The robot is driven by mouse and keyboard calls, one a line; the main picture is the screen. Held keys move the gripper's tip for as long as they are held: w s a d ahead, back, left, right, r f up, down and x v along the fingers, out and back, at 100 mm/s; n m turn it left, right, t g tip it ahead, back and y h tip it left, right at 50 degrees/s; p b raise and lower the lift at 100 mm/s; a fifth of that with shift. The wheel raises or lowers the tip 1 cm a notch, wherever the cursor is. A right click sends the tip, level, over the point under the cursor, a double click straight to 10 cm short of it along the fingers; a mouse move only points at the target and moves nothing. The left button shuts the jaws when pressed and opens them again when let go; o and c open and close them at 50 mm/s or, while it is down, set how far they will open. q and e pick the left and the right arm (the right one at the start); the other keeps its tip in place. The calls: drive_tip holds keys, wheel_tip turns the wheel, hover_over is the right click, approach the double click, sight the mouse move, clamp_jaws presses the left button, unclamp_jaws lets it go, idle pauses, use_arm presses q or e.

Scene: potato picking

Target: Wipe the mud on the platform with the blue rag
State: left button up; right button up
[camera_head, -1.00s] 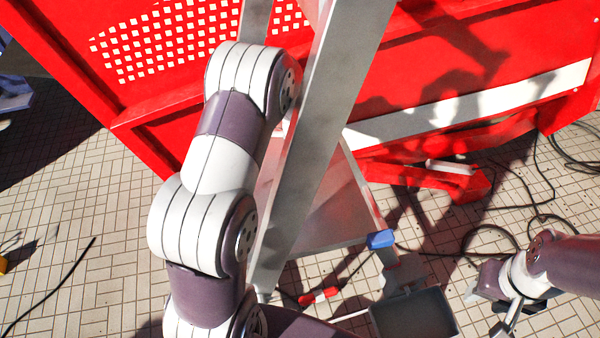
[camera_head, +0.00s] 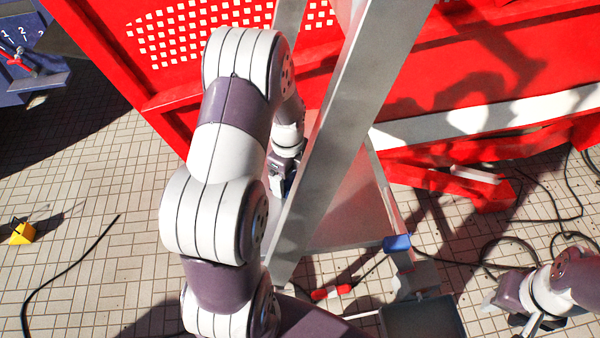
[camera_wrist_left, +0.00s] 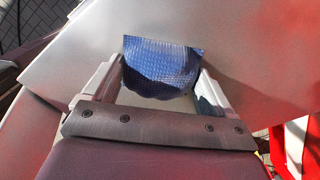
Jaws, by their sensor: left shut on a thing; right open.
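In the left wrist view, the blue rag (camera_wrist_left: 165,68) is a textured blue piece held between the fingers of my left gripper (camera_wrist_left: 160,85). The grey platform (camera_wrist_left: 255,50) lies behind and beside the rag; I cannot tell whether they touch. The platform (camera_head: 345,215) shows to the right of that beam. I cannot make out mud on it. My right gripper (camera_head: 512,318) is open at the lower right, apart from the platform.
A slanted grey metal beam (camera_head: 345,125) stands between my left arm and the platform. A small blue piece (camera_head: 397,243) sits at the platform's corner. A red machine wall (camera_head: 440,70) rises behind. Cables and a red connector (camera_head: 332,292) lie on the tiled floor (camera_head: 75,195).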

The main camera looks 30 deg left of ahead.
use_arm(q)
drive_tip(key=shift+s+a, duration=0.35)
drive_tip(key=shift+s, duration=0.05)
drive_tip(key=shift+s+a, duration=0.1)
drive_tip(key=shift+a, duration=0.25)
drive_tip(key=r+p, duration=0.4)
drive_tip(key=r, duration=0.1)
drive_tip(key=shift+w+d, duration=0.15)
drive_tip(key=shift+w, duration=0.05)
drive_tip(key=shift+s+r, duration=0.15)
drive_tip(key=shift+r, duration=0.5)
